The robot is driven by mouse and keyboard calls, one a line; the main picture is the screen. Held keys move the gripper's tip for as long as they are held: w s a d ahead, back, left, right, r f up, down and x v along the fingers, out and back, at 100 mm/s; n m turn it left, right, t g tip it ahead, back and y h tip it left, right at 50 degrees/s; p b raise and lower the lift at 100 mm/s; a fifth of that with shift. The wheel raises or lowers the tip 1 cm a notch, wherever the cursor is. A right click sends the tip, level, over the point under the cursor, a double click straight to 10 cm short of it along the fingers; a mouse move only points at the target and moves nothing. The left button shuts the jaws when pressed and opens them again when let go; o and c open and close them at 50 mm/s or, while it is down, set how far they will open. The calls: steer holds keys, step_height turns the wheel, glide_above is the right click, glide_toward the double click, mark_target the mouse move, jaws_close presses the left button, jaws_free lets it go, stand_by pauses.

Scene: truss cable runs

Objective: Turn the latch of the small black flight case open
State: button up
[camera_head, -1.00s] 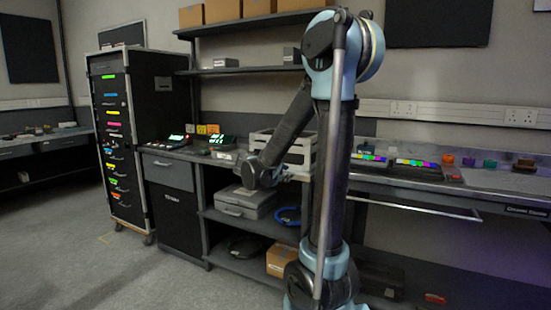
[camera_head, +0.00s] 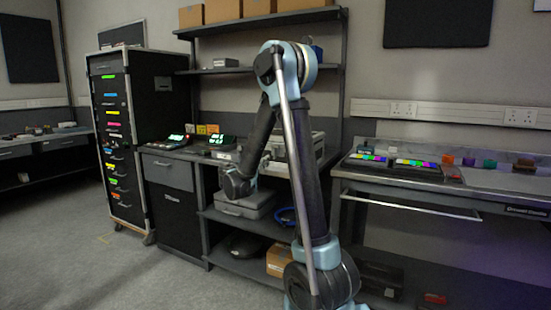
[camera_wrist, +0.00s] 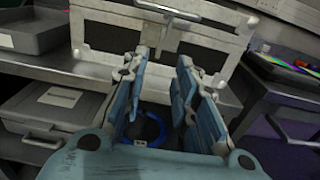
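A case with pale metal edges and a dark handle stands on the bench edge; it fills the top of the wrist view (camera_wrist: 105,35). In the head view, part of it shows behind my arm (camera_head: 277,146). A small metal fitting, perhaps the latch (camera_wrist: 160,32), is at the middle of its front, just beyond my fingertips. My gripper (camera_wrist: 163,62) points at the case front with its two blue fingers apart and nothing between them. In the head view my gripper (camera_head: 238,183) is in front of the bench. I cannot tell if the fingers touch the case.
A grey storage case (camera_head: 245,203) with a handle lies on the shelf below, left of my fingers in the wrist view. A blue cable coil (camera_head: 287,217) and a cardboard box (camera_head: 279,262) are on the lower shelves. A grey tray (camera_wrist: 35,30) is at the wrist view's upper left.

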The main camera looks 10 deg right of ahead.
mark_target(275, 154)
steer(key=x, duration=1.3)
steer(key=shift+d, duration=0.1)
